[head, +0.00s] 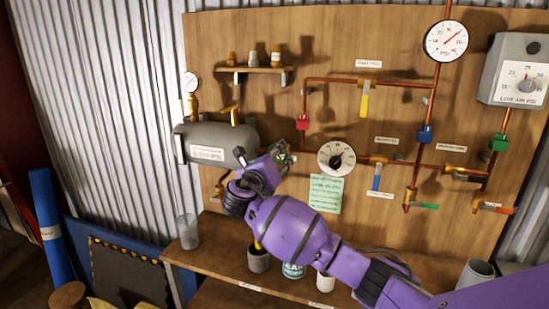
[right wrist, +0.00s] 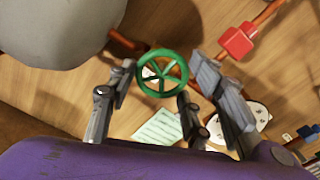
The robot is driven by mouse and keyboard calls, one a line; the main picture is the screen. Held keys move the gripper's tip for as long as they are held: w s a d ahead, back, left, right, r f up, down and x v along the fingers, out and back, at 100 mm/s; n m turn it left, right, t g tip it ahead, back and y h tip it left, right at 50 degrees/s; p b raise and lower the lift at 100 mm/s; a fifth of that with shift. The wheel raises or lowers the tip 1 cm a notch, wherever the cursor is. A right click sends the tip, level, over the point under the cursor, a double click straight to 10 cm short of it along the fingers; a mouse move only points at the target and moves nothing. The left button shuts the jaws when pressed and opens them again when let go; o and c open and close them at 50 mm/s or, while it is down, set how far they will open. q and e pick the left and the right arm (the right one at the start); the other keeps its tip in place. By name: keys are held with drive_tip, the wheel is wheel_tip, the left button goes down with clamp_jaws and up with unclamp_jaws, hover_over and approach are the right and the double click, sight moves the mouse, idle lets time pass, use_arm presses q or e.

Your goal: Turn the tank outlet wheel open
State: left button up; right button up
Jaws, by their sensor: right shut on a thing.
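The green spoked outlet wheel (right wrist: 163,66) is in the upper middle of the right wrist view, beside the grey tank (right wrist: 60,28) on a copper pipe. In the head view the tank (head: 226,137) is mounted on the wooden board at left, and the wheel is mostly hidden by my gripper. My right gripper (head: 281,154) is at the tank's right end. The wheel's turn angle cannot be told. My left gripper is not in view.
A red valve block (head: 302,122) and a white dial gauge (head: 336,158) are close to the right of the gripper. A green note (head: 325,193) hangs below the gauge. Cups and a can (head: 292,271) stand on the bench under my arm.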

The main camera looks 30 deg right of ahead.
drive_tip(key=shift+n, duration=5.1)
drive_tip(key=shift+s+f, duration=0.1)
drive_tip(key=o, duration=1.1)
drive_tip(key=v, duration=1.2)
